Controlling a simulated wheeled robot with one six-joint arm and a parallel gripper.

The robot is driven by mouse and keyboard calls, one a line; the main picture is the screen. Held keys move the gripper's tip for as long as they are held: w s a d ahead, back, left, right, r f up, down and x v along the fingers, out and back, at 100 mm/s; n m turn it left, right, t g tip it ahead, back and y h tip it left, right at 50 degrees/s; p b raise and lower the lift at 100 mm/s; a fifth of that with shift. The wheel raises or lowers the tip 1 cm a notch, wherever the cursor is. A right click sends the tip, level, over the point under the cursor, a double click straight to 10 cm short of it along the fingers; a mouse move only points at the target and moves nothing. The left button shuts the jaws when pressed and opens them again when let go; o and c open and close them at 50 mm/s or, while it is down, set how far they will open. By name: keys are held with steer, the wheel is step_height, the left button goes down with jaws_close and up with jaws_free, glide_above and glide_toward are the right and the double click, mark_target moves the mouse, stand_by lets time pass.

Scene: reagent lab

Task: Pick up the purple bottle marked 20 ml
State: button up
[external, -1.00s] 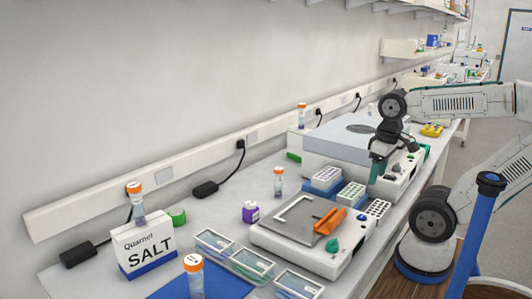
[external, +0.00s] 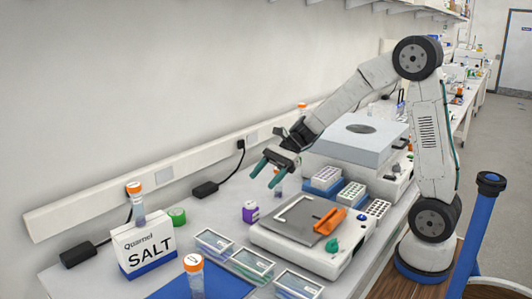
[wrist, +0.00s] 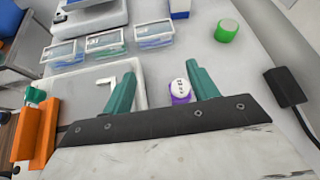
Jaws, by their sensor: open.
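My gripper (external: 268,172) is open and empty, above and a little right of the bottle in the external view. Its fingers also show in the wrist view (wrist: 160,85), spread apart and not touching the bottle.
The scale-like device (external: 300,220) carries an orange piece (external: 330,220). Clear lidded boxes (external: 214,241) lie in front. A green roll (external: 177,216) and a salt box (external: 146,247) stand to the left. Bench around the bottle's left is free.

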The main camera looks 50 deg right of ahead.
mark_target(252, 203)
steer(key=w+f, duration=0.1)
steer(key=f, duration=0.1)
steer(key=w+f+m, duration=0.1)
steer(key=f, duration=0.2)
steer(key=w+f+m, duration=0.1)
steer(key=f, duration=0.2)
steer(key=shift+w+a+t+y, duration=0.1)
steer(key=shift+a+t+y, duration=0.05)
steer(key=shift+t+y, duration=0.25)
steer(key=x, duration=0.5)
steer(key=shift+w+f, duration=0.1)
steer(key=shift+f, duration=0.15)
steer(key=c, duration=0.9)
